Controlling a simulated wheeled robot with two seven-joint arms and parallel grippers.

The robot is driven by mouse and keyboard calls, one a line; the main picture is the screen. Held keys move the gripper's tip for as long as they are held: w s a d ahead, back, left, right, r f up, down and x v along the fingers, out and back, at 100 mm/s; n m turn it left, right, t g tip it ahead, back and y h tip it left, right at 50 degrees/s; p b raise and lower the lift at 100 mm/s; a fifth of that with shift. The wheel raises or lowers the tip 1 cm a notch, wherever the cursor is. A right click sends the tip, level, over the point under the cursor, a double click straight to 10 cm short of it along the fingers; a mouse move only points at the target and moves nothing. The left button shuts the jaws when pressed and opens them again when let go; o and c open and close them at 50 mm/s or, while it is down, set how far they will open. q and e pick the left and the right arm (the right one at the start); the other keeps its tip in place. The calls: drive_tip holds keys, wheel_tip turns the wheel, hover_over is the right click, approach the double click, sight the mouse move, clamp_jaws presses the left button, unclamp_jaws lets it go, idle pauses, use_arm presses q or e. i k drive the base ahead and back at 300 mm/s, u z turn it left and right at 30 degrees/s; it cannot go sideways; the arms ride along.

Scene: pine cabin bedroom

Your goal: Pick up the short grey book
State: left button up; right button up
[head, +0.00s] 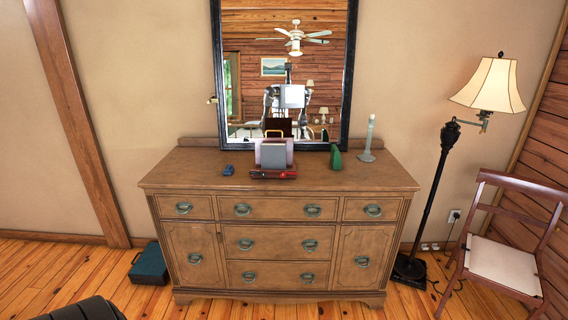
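The short grey book (273,158) stands upright on top of the wooden dresser (205,168), near the middle. It sits in a small red holder (274,174). A pinkish book (258,154) stands behind it, and a taller dark item with a yellow edge (274,133) rises at the back; I cannot tell whether that is a book or part of the holder. Neither of my grippers shows directly in the head view. A white robot figure (291,97) shows in the mirror, too small to read its grippers.
A small blue object (228,170) lies left of the holder. A green object (336,158) and a pale candlestick (368,140) stand to its right. A floor lamp (440,185) and a chair (505,262) stand at right. A teal case (149,265) lies on the floor at left.

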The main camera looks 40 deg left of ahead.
sight(273, 154)
drive_tip(key=z, duration=0.55)
drive_tip(key=i, duration=2.35)
drive_tip(key=u, duration=0.15)
